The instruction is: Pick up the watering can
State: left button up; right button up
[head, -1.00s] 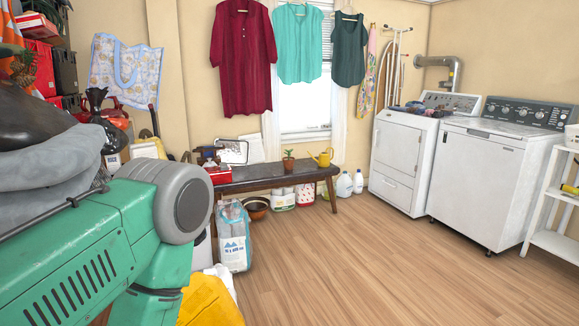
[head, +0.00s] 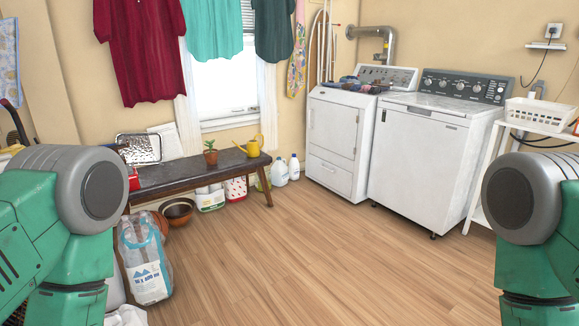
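A yellow watering can (head: 251,147) stands upright on the right end of a dark bench (head: 176,177) below the window. Its spout points left, toward a small potted plant (head: 210,152) on the same bench. The can is well ahead of me, across the floor, and nothing touches it. My green and grey arms show at the left and right edges of the head view. Both of my grippers are outside the picture.
A bag (head: 144,258) and a copper bowl (head: 177,210) sit on the floor near the bench. White jugs (head: 280,171) stand right of it. A dryer (head: 338,141) and washer (head: 422,155) line the right wall. The wooden floor (head: 320,258) in the middle is clear.

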aim_at(252, 146)
jog(key=i, duration=1.8)
jog(key=i+u, duration=0.1)
jog(key=i, duration=0.85)
jog(key=i+l, duration=0.15)
jog(key=i, duration=0.75)
jog(key=i+l, duration=0.1)
jog(key=i, duration=0.8)
jog(key=i+l+u, duration=0.1)
jog(key=i, duration=0.8)
